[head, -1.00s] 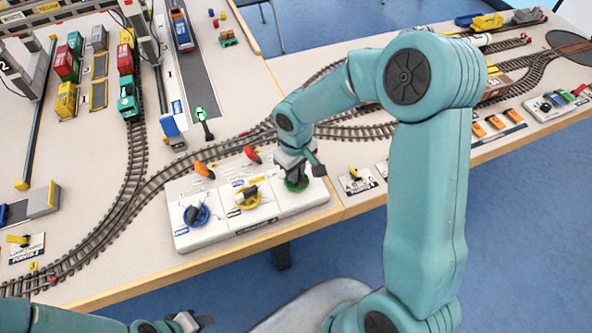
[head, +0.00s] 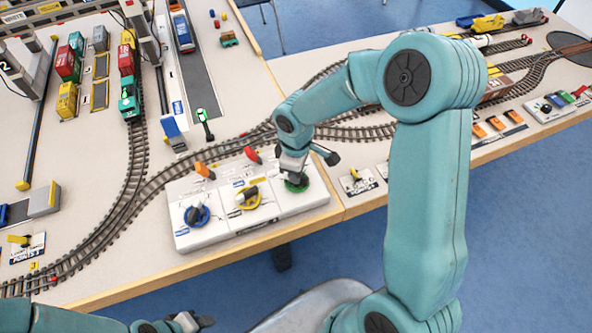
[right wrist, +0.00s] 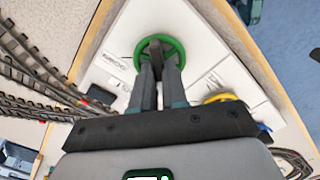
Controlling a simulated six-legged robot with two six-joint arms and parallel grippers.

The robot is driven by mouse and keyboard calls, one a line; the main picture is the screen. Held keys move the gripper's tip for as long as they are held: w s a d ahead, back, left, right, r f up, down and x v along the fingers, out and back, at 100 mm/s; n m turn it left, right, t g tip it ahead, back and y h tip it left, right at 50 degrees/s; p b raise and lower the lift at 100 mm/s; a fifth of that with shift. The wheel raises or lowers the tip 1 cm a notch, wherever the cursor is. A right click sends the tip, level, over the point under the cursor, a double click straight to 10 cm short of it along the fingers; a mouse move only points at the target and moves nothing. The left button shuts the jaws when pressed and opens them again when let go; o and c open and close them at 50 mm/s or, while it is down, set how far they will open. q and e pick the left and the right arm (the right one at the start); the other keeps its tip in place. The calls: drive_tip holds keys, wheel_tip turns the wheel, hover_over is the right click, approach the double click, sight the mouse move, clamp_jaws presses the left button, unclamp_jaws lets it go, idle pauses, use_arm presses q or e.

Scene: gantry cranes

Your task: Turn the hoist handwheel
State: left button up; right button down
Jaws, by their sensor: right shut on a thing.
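A white control box (head: 242,228) near the table's front edge carries three handwheels: blue (head: 197,215), yellow (head: 248,197) and green (head: 297,183). I cannot read which label names the hoist. My right gripper (head: 296,177) reaches down onto the green wheel and is shut on it. In the right wrist view the two fingers (right wrist: 159,70) come together at the middle of the green wheel (right wrist: 160,44), and its rim shows around them. The yellow wheel (right wrist: 221,98) is partly hidden behind the gripper there. My left gripper (head: 195,321) is low at the bottom edge, away from the box; its jaws are unclear.
A green locomotive (head: 129,98) stands on the track. Small switch panels (head: 358,181) lie to the right.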

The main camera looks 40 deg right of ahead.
drive_tip(key=shift+w+r, duration=0.1)
drive_tip(key=shift+w, duration=0.05)
drive_tip(key=c, duration=1.2)
unclamp_jaws()
drive_tip(key=shift+o, duration=0.2)
wheel_tip(320, 180, up, 16)
drive_tip(key=shift+r, duration=0.15)
